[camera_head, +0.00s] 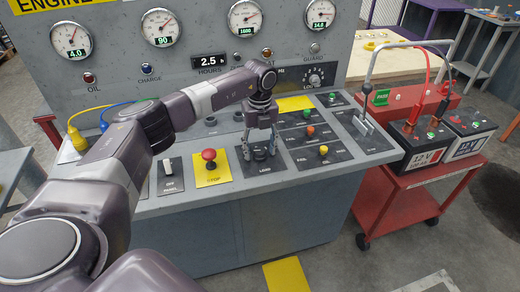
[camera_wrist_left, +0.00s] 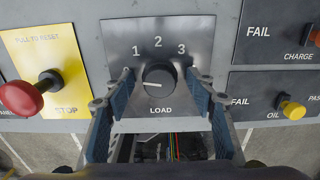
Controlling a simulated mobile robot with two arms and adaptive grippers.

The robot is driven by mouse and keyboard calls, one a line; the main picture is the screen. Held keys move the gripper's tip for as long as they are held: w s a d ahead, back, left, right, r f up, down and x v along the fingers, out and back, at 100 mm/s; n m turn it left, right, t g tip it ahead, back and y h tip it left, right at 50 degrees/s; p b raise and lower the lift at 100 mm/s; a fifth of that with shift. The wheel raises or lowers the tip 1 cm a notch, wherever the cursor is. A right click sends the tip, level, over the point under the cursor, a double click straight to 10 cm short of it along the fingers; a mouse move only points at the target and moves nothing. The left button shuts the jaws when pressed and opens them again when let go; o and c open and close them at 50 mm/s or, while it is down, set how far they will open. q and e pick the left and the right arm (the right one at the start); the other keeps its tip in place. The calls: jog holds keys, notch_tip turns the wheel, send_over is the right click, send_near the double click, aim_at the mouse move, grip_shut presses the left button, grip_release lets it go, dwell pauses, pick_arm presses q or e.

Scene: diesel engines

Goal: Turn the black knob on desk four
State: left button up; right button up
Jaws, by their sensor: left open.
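The black knob (camera_wrist_left: 159,78) is round and sits on the LOAD panel (camera_wrist_left: 145,32), below the numbers 1, 2 and 3. A white mark on it points to the left. My left gripper (camera_head: 259,152) hangs pointing down over the LOAD panel of the grey console desk (camera_head: 300,185). In the left wrist view, my left gripper (camera_wrist_left: 160,96) is open, with one blue-padded finger on each side of the knob and gaps between. I cannot tell how far the tips reach down beside it. My right gripper is not in view.
A red stop button (camera_head: 209,155) on a yellow plate stands left of the LOAD panel. Yellow (camera_head: 323,150), orange and green buttons lie to the right. Another dial (camera_head: 314,79) is on the upright gauge panel behind. A red cart (camera_head: 420,185) with batteries stands at the right.

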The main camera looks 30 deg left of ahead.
aim_at(260, 150)
pick_arm(q)
notch_tip(260, 150, up, 12)
dwell(0.6)
dwell(0.4)
